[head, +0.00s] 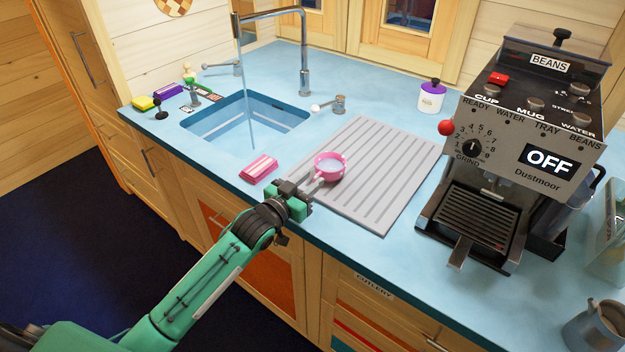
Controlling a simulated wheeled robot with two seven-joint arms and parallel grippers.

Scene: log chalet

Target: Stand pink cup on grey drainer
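The pink cup (330,168) is upright at the left part of the grey drainer (375,185), with a pale inside. It looks to be on or just above the ribbed surface; I cannot tell whether it touches. My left gripper (316,182) reaches in from the lower left, its tips at the near left side of the cup, where the handle would be. The fingertips are small and partly merge with the cup, so whether they are closed on it is unclear. My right gripper is not in view.
A sink (245,122) with running water lies left of the drainer. A pink striped sponge or cloth (259,169) lies near the counter's front edge. A coffee machine (510,150) stands to the right, and a purple-lidded white jar (431,97) behind. Most of the drainer is clear.

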